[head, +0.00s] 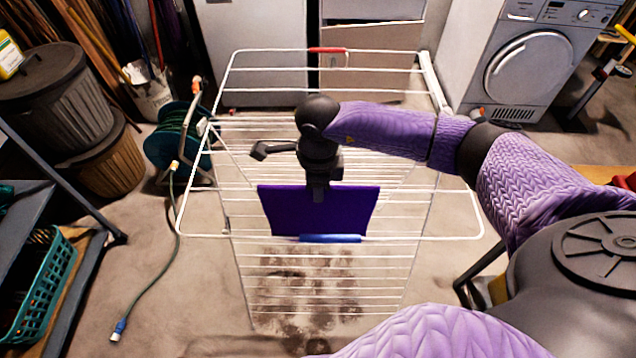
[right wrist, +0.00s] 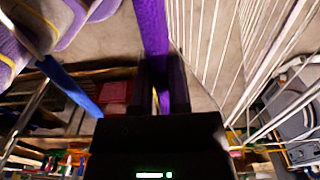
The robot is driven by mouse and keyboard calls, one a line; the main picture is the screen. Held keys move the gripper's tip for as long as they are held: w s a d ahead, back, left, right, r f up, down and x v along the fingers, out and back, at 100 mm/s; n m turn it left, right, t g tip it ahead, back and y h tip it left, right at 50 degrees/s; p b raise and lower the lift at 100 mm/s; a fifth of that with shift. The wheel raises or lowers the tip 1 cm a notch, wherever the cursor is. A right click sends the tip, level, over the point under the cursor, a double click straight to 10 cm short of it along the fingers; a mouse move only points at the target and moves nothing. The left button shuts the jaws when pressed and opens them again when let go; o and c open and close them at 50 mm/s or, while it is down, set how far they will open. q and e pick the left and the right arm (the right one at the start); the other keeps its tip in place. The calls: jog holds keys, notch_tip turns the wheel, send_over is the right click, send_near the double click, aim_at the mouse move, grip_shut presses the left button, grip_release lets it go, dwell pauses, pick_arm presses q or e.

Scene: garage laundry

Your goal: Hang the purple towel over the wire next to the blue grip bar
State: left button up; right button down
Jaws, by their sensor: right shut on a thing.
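The purple towel (head: 330,210) hangs at the near part of the white wire drying rack (head: 440,190), its top edge level with the wires. The blue grip bar (head: 331,238) is on the rack's near edge, just below the towel in the head view. My right gripper (head: 318,192) is shut on the towel's top edge near its middle. In the right wrist view the towel (right wrist: 152,30) runs as a narrow strip between the fingers (right wrist: 163,85). I cannot tell whether the towel lies over a wire. My left gripper is not in view.
A red grip bar (head: 327,50) is on the rack's far edge. A green hose reel (head: 175,140) stands close to the rack's left side. A teal basket (head: 42,285) is at the lower left, and a dryer (head: 535,60) is at the back right.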

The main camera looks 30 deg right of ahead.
jog(key=c, duration=0.5)
grip_release()
notch_tip(320, 180, up, 10)
jog(key=p, duration=0.2)
jog(key=shift+p, duration=0.3)
